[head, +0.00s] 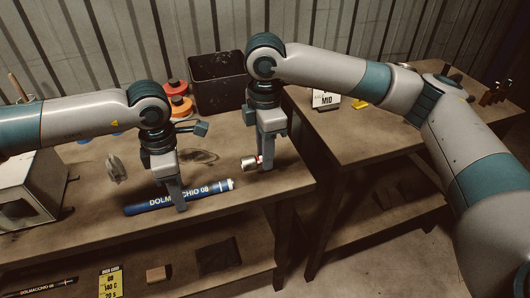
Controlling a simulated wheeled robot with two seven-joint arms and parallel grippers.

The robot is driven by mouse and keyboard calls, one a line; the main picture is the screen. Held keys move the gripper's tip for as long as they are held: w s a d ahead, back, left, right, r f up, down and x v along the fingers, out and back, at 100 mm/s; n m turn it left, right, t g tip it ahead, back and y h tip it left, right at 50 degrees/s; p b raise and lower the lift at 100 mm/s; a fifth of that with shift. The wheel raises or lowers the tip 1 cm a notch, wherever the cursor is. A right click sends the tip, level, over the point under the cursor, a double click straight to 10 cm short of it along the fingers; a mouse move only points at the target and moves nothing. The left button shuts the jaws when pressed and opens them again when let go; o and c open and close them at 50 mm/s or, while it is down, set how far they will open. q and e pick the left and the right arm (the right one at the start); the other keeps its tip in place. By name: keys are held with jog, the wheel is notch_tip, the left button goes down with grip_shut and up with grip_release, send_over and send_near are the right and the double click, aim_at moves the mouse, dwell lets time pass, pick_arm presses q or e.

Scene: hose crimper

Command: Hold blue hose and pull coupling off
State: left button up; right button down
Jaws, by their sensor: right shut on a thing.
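The blue hose (150,205), printed with white lettering, lies along the front part of the left workbench. Its pale right end is free. My left gripper (177,196) points down over the hose's middle, with a finger in front of it; whether the jaws are shut on it is unclear.
A black bin (217,84) and orange-red reels (178,98) stand at the back of the workbench (95,210). A grey-white box machine (25,190) is at left. A second table (375,140) stands at right with a "MID" sign (326,100). The lower shelf holds a yellow label card (110,283).

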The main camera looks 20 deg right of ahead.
pick_arm(q)
notch_tip(320, 180, up, 12)
dwell(0.8)
jog(key=shift+f, duration=0.1)
dwell(0.4)
